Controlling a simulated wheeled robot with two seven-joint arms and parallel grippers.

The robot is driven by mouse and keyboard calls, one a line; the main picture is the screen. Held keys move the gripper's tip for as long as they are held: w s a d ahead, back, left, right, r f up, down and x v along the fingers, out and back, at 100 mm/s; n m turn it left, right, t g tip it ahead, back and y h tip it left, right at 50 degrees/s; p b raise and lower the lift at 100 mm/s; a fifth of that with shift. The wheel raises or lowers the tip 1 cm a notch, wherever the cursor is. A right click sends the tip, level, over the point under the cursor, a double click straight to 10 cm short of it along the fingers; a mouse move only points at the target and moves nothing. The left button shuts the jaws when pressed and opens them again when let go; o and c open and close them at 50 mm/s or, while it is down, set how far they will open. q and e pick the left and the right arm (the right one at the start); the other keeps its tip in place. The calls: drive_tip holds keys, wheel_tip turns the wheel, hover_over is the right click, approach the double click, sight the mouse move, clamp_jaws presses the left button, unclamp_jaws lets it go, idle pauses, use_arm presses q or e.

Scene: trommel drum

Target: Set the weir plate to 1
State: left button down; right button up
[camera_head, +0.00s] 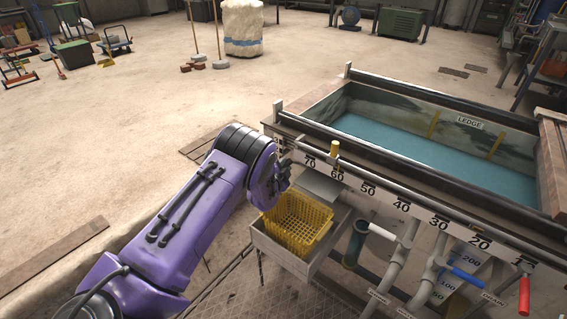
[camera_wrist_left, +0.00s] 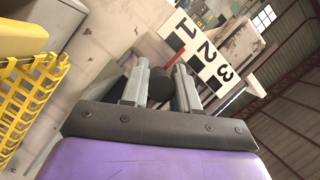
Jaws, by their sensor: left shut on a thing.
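My left gripper (camera_head: 284,172) reaches the near left end of the water tank in the head view. In the left wrist view, the gripper (camera_wrist_left: 164,88) is shut on a dark round knob (camera_wrist_left: 160,83) between its grey fingers. A white scale plate (camera_wrist_left: 203,52) marked 1, 2 and 3 stands just beyond the knob. A red pointer (camera_wrist_left: 174,59) shows beside the scale, close to the 1; its exact reading is hard to tell. The weir plate itself cannot be made out. In the head view my gripper hides the knob and scale. My right gripper is not in view.
A yellow basket (camera_head: 297,222) sits in an open box below the tank (camera_head: 440,100). A rail ruler runs along the tank front with a yellow-topped slider (camera_head: 334,150) near 60. Pipes with a white (camera_head: 382,232), a blue (camera_head: 468,279) and a red handle (camera_head: 524,294) stand right. Floor at left is mostly clear.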

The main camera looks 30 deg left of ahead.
use_arm(q)
wheel_tip(320, 180, down, 2)
drive_tip(key=shift+f, duration=0.1)
drive_tip(key=shift+s+r, duration=0.1)
drive_tip(key=shift+r, duration=0.1)
drive_tip(key=c, duration=0.9)
unclamp_jaws()
drive_tip(key=shift+d+f, duration=0.1)
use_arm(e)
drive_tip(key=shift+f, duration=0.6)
use_arm(q)
drive_tip(key=p+v, duration=0.2)
drive_tip(key=v, duration=0.8)
drive_tip(key=shift+s+p, duration=0.25)
drive_tip(key=shift+p, duration=0.1)
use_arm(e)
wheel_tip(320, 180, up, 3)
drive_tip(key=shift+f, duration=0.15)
